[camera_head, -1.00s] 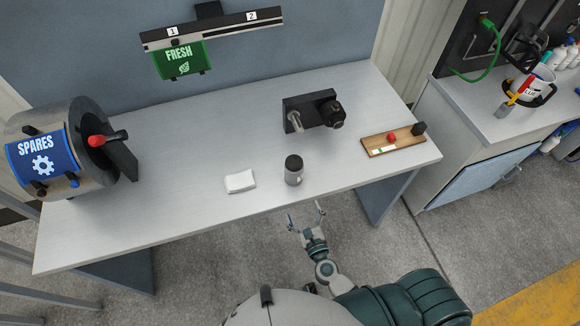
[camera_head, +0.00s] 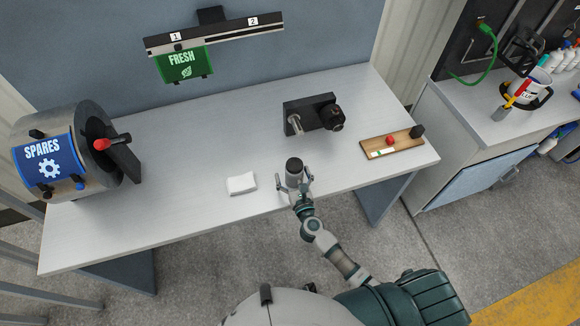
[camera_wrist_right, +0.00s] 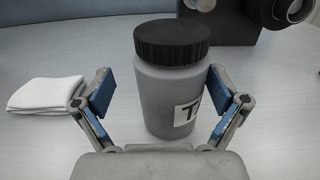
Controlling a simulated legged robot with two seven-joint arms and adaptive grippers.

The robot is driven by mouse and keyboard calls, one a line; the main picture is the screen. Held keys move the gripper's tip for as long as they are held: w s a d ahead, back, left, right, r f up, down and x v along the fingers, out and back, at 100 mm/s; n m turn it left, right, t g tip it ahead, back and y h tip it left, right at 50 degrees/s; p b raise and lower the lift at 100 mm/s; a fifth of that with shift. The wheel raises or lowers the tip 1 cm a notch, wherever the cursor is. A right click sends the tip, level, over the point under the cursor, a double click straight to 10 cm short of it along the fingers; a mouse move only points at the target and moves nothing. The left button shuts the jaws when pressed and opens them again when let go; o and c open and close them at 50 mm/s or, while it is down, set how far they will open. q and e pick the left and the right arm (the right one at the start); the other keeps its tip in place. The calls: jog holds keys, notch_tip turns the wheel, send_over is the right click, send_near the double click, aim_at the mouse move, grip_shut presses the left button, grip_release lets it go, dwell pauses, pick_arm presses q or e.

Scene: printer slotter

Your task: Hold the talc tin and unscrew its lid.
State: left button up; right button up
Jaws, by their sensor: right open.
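The talc tin (camera_head: 293,178) is a grey cylinder with a dark ribbed lid (camera_head: 294,165), upright near the front edge of the table. In the right wrist view the tin (camera_wrist_right: 165,95) shows part of a label with a "T", and its black lid (camera_wrist_right: 172,41) is on. My right gripper (camera_head: 294,190) is at the tin from the front. In the wrist view its open fingers (camera_wrist_right: 163,92) with blue pads stand on either side of the tin's body, below the lid, with a visible gap at the left. My left gripper is not in view.
A folded white cloth (camera_head: 242,184) lies left of the tin. A black bracket with a metal pin (camera_head: 310,115) stands behind it. A wooden board (camera_head: 392,143) with a red knob is at the right, and the SPARES drum (camera_head: 75,155) at the left.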

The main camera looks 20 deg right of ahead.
jog(key=w, duration=0.4)
jog(key=shift+w+f, duration=0.1)
jog(key=shift+w, duration=0.05)
jog(key=c, duration=1.5)
jog(key=shift+c, duration=0.2)
